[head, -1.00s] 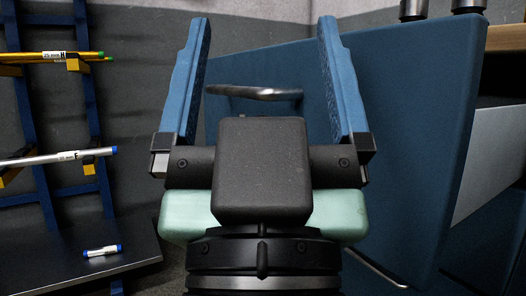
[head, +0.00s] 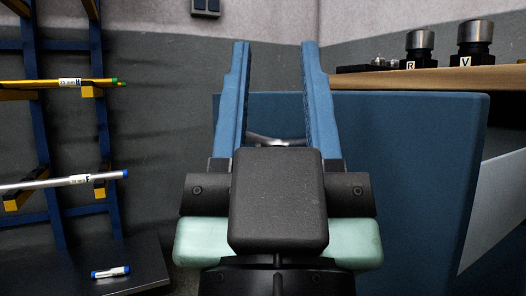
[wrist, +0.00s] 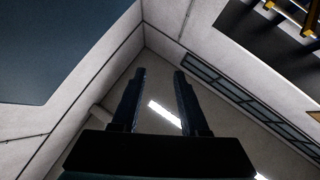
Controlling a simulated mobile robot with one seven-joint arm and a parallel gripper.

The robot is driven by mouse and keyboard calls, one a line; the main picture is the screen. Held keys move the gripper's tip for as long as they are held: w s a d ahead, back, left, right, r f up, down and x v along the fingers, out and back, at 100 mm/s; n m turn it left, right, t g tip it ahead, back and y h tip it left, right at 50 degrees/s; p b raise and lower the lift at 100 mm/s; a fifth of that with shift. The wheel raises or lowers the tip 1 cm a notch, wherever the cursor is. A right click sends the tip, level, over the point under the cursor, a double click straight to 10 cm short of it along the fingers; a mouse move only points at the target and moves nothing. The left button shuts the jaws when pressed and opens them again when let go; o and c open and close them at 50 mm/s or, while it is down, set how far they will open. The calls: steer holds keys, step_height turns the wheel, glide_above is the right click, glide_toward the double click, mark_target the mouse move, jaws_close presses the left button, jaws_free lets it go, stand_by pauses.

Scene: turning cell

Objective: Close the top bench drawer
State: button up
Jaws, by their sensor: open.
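The top bench drawer (head: 400,160) shows in the head view as a blue front panel, with its pale grey side (head: 498,205) visible at right, so it stands pulled out. Its metal handle (head: 276,142) shows between my fingers, just above the dark gripper body, which partly hides it. My gripper (head: 275,48) is open with nothing seen held, its fingers pointing up in the picture in front of the drawer's left part. I cannot tell whether it touches the handle or panel. In the wrist view both fingers (wrist: 158,75) are apart; a dark blue panel (wrist: 60,45) fills the upper left.
The wooden bench top (head: 430,77) at right carries tool holders marked R (head: 420,48) and V (head: 473,42). A blue rack (head: 104,130) with yellow and silver bars stands at left. A dark shelf (head: 140,268) below it holds a small blue-capped piece (head: 110,272).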

step_height(320, 180, up, 10)
steer(key=p, duration=0.8)
steer(key=shift+r, duration=0.15)
jaws_close()
step_height(320, 180, up, 14)
steer(key=w+p, duration=0.2)
steer(key=p, duration=1.3)
steer(key=w+a+f+n+g+h+p, duration=0.1)
steer(key=w+a+f+n+g+p, duration=0.3)
steer(key=f, duration=0.4)
steer(key=w+a+f+n+g+h+p, duration=0.1)
steer(key=w+f+g+h+p, duration=0.15)
steer(key=w+f, duration=0.45)
steer(key=s+a+f+n+g, duration=0.1)
steer(key=s+a+f+n, duration=0.15)
steer(key=f, duration=0.45)
steer(key=s+a+f+n+g+h, duration=0.1)
steer(key=a+f+n, duration=0.1)
steer(key=f+n, duration=0.35)
steer(key=s+a+f+n+g, duration=0.1)
steer(key=a+f+n+g, duration=0.1)
steer(key=f, duration=0.7)
steer(key=w+d+b, duration=0.1)
steer(key=w+d, duration=0.5)
steer(key=w, duration=0.5)
steer(key=shift+b, duration=0.35)
